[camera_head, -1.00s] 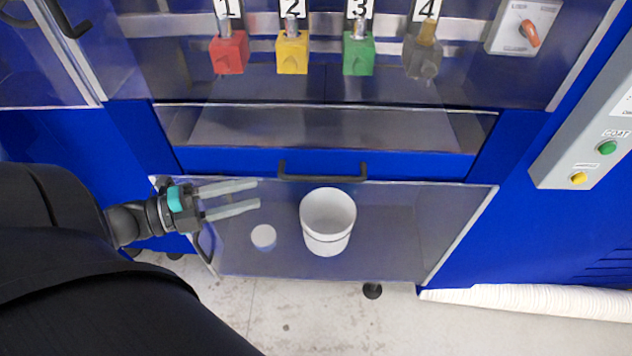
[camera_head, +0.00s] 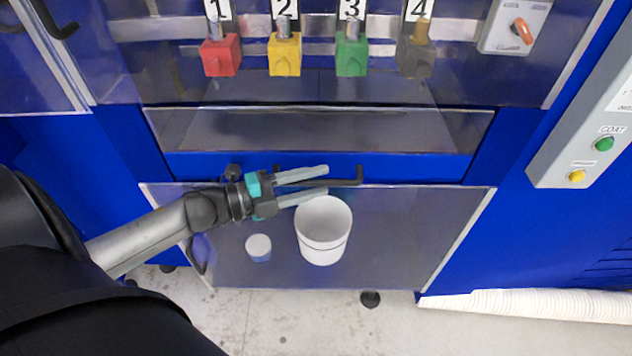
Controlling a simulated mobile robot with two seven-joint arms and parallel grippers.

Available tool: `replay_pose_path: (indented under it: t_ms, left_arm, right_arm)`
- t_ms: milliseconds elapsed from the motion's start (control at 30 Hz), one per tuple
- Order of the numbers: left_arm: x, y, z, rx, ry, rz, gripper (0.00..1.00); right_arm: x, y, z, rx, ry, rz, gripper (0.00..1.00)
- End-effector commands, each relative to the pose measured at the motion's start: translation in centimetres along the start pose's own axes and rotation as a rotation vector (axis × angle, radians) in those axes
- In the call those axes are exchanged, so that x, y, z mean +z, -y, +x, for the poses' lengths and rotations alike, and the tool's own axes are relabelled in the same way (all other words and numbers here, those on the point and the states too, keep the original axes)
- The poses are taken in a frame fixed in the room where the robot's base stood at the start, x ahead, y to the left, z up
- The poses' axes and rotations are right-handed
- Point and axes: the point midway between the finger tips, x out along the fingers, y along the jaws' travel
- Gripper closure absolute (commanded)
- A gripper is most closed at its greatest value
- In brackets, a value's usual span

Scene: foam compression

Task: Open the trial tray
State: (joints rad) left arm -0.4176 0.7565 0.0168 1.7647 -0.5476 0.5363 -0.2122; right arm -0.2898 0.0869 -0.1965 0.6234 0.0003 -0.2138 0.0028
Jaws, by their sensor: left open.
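The trial tray (camera_head: 320,140) is a clear-fronted, grey-floored bay above a blue front panel (camera_head: 400,165). A black bar handle (camera_head: 345,182) runs across that panel; its left part is hidden behind my gripper. My left gripper (camera_head: 326,180) is open, its two pale fingers pointing right, one above and one below the handle's line in the picture. I cannot tell whether the fingers touch the handle. My right gripper is not in view.
A white bucket (camera_head: 323,232) and a small white round thing (camera_head: 258,246) show just below the gripper at the lower clear panel (camera_head: 400,230). Red (camera_head: 220,56), yellow (camera_head: 285,54), green (camera_head: 351,55) and grey (camera_head: 416,57) blocks hang above. A button box (camera_head: 590,130) stands right.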

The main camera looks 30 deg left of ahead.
Motion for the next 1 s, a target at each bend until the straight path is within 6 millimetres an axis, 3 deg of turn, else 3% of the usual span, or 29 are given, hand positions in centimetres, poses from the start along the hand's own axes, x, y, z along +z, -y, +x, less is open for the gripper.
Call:
replay_pose_path:
  t_ms: [400, 800, 1000]
  left_arm:
    - [0.0, -0.01, 0.62, 0.001, 0.0, 0.001, 0.53]
    - [0.0, -0.02, 0.6, 0.001, 0.0, 0.0, 0.98]
    - [0.0, -0.02, 0.6, 0.001, 0.0, 0.0, 1.0]
  right_arm:
    - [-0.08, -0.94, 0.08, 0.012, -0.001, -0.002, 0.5]
    - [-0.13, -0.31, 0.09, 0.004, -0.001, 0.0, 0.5]
    - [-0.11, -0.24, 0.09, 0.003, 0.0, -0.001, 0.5]
